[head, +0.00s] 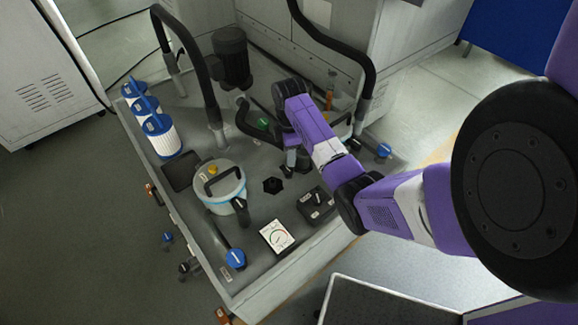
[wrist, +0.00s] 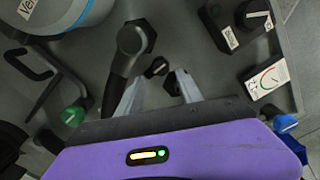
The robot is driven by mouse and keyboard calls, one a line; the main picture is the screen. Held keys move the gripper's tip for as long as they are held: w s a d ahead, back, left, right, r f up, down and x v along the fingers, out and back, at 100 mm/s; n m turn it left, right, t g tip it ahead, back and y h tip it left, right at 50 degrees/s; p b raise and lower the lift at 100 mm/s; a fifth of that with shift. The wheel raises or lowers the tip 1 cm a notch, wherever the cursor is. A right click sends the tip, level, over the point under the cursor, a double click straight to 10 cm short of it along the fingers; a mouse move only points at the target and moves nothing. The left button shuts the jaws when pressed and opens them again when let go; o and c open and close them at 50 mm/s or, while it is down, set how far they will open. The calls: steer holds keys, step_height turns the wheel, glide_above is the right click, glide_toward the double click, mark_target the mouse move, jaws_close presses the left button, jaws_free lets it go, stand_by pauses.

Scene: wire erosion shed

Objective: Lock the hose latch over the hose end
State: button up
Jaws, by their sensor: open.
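My gripper (wrist: 158,76) is open, with its two pale fingers pointing down at the grey tank top (wrist: 185,40). In the wrist view a black hose-like or lever-like part with a hexagonal end (wrist: 135,37) runs beside the left finger. I cannot tell whether it is the hose latch or touches the finger. A small black hexagonal piece (wrist: 157,67) shows just beyond and between the fingertips; nothing is gripped. In the head view a black hexagonal fitting (head: 272,185) sits on the tank top, and my arm hides part of the area around the gripper.
A pale canister (head: 220,187), a black knob box (head: 316,205), a gauge card (head: 276,236) and a blue knob (head: 235,259) surround the area. A green knob (head: 263,123), motor (head: 232,57) and curved black hose (head: 205,85) stand behind. Blue-topped filters (head: 161,136) line the left edge.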

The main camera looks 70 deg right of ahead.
mark_target(289, 169)
step_height(289, 169, down, 7)
steer(key=shift+f, duration=0.15)
stand_by(0.4)
jaws_close()
